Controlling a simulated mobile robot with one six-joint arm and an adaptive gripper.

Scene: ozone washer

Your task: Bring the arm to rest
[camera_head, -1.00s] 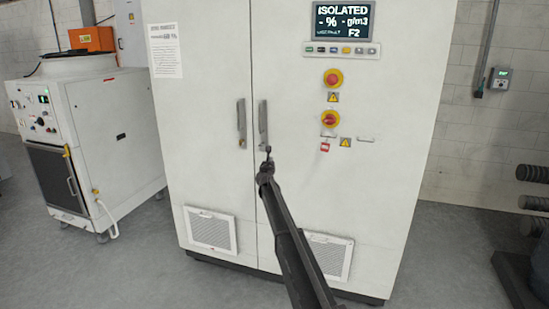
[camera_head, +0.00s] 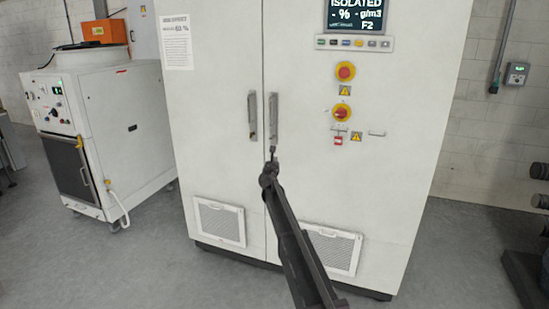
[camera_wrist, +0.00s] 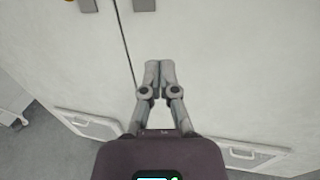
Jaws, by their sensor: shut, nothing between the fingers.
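My gripper (camera_head: 273,152) is at the end of my dark arm, which reaches up from the bottom of the head view toward the white cabinet (camera_head: 215,130). Its tip shows just below the right door handle (camera_head: 273,118). In the wrist view my gripper (camera_wrist: 159,66) has its two fingertips together, with nothing between them. The door seam lies just left of the fingers there, and the handle bottoms show at the top edge. I cannot tell the exact gap between fingertips and door. Both cabinet doors look shut.
A white wheeled unit (camera_head: 105,130) stands left of the cabinet, with an orange box (camera_head: 104,32) behind it. Dark pipework (camera_head: 540,171) is at the right edge. Grey floor is clear in front.

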